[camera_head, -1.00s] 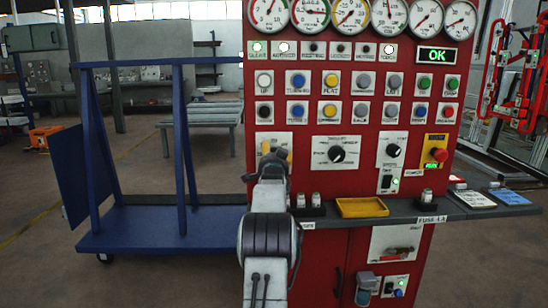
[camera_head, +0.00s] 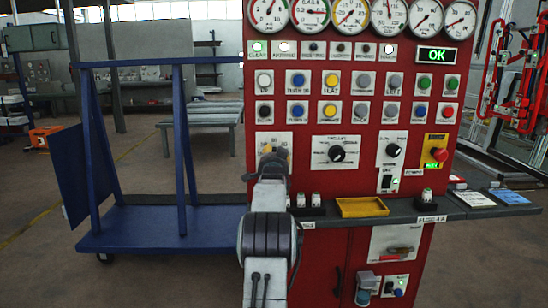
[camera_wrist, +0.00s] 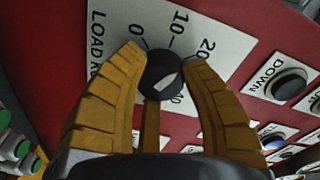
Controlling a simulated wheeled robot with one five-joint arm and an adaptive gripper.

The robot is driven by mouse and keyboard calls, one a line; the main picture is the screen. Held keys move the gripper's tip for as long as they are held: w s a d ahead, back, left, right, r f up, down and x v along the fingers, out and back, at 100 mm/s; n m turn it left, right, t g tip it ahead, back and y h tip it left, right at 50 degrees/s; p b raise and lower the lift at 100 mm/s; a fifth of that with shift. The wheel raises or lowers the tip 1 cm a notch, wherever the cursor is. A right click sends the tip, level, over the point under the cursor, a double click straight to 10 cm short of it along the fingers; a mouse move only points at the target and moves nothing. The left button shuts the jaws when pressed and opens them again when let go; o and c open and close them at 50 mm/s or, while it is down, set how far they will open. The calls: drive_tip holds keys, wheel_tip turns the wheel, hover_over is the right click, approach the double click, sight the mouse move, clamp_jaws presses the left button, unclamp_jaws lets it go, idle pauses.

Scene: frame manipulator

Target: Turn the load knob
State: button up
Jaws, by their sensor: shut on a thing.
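The load knob (camera_wrist: 165,76) is a round black knob with a light pointer mark, on a white plate (camera_wrist: 200,25) marked LOAD with 0, 10 and 20. My gripper (camera_wrist: 162,60) is shut on the knob, one yellow-brown finger on each side of it. The pointer mark slants up toward the 20 side in the wrist view. In the head view my gripper (camera_head: 270,152) is at the left of the red panel (camera_head: 305,185) and my arm hides the knob. Only part of its white plate (camera_head: 287,140) shows there.
Gauges, buttons and another black knob (camera_head: 336,154) fill the panel. A grey shelf (camera_head: 455,210) below holds a yellow tray (camera_head: 361,207). A red emergency button (camera_head: 439,155) is at the right. A DOWN button (camera_wrist: 289,84) is beside the plate. A blue cart (camera_head: 150,230) stands left.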

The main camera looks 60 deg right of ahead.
drive_tip(key=m+b, duration=0.1)
drive_tip(key=m, duration=0.2)
drive_tip(key=shift+r, duration=0.1)
drive_tip(key=shift+r+m, duration=0.1)
drive_tip(key=shift+m, duration=2.4)
drive_tip(key=o, duration=1.2)
drive_tip(key=shift+w+y, duration=0.1)
drive_tip(key=shift+y, duration=0.2)
drive_tip(key=v, duration=1.2)
drive_tip(key=shift+w, duration=0.1)
